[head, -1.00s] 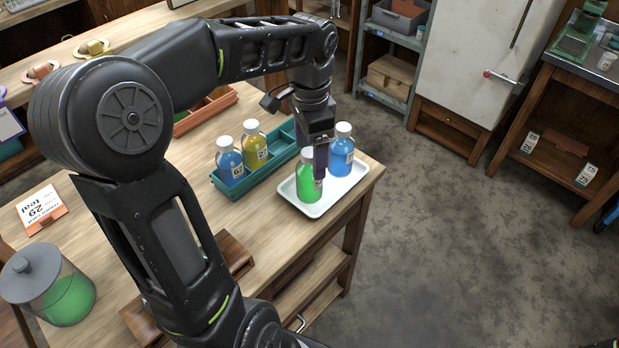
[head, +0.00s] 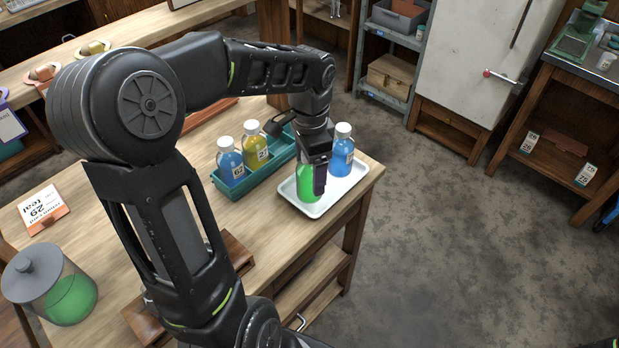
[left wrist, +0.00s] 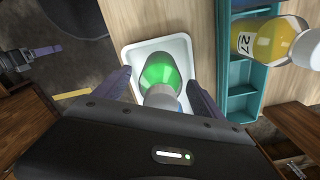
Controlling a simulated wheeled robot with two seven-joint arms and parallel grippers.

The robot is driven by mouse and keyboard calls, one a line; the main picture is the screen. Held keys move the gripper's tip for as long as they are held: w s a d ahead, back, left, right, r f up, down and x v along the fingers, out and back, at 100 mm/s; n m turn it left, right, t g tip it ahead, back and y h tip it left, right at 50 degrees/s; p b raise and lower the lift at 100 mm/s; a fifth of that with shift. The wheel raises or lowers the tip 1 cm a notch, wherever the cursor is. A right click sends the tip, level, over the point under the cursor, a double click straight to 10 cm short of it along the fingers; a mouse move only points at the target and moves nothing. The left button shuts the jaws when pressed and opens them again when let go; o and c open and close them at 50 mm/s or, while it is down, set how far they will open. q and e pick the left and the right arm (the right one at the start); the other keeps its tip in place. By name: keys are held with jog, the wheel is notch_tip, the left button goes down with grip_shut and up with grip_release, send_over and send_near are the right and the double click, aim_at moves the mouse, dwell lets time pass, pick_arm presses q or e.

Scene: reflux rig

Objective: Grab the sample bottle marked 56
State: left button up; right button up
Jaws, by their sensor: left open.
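My left gripper (head: 316,180) is open and points down over the white tray (head: 335,201), with a green bottle (head: 306,193) between its fingers. In the left wrist view the green bottle (left wrist: 160,70) and its pale cap lie between the two spread fingers, with a gap on each side. A blue bottle (head: 341,158) stands behind it in the tray. No number 56 is readable; the green bottle's label is hidden by the gripper. My right gripper (left wrist: 48,51) shows small at the left edge of the left wrist view; its opening is unclear.
A teal rack (head: 231,191) beside the tray holds a blue bottle (head: 231,165) and a yellow bottle (head: 255,150) marked 27. A lidded jar of green liquid (head: 62,297) and a sign card (head: 43,208) stand at the left. The tray lies near the table's right edge.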

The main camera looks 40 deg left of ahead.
pick_arm(q)
jog(key=shift+c, duration=0.2)
grip_shut()
dwell(0.8)
